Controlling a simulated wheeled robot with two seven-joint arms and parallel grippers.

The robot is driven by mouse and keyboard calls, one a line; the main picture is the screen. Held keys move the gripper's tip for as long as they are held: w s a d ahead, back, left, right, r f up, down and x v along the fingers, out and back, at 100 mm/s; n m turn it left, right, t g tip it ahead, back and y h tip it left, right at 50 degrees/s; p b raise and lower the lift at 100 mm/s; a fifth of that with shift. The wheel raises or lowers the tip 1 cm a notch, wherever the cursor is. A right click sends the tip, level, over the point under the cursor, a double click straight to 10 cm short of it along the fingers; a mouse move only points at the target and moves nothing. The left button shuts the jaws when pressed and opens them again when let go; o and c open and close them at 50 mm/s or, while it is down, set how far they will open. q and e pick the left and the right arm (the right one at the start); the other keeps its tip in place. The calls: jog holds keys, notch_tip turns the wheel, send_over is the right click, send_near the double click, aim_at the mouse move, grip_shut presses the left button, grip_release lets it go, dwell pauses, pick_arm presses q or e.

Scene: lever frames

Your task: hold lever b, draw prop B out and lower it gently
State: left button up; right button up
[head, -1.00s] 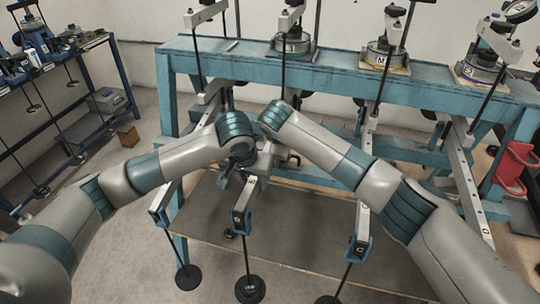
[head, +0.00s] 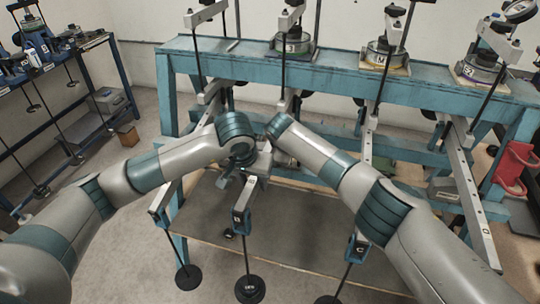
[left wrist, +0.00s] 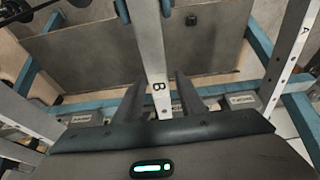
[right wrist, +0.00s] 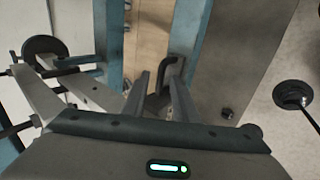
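Lever b (head: 247,196), a grey bar marked B, slopes toward me in the head view. A rod with dark weights (head: 250,288) hangs from its end. In the left wrist view lever b (left wrist: 150,45) runs between the fingers of my left gripper (left wrist: 160,85). They stand apart on either side of it, and contact is not clear. In the head view my left gripper (head: 232,178) is beside the lever, partly hidden by its wrist. My right gripper (right wrist: 160,78) is open, with a dark loop handle (right wrist: 174,72) by its right finger. I cannot tell whether this is prop B's.
The teal frame (head: 330,75) carries several round cells and more levers. Lever C's end (head: 360,250) hangs close to my right arm. Lever D (head: 470,190) is farther right. A grey board (head: 300,230) lies below. A blue rack (head: 125,75) stands at the left.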

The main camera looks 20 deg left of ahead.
jog(key=shift+x, duration=0.95)
pick_arm(q)
jog(key=shift+s+r, duration=0.15)
jog(key=shift+s, duration=0.05)
pick_arm(e)
jog(key=shift+f, duration=0.2)
jog(key=shift+d+f, duration=0.1)
pick_arm(q)
grip_shut()
pick_arm(e)
jog(key=shift+f, duration=0.1)
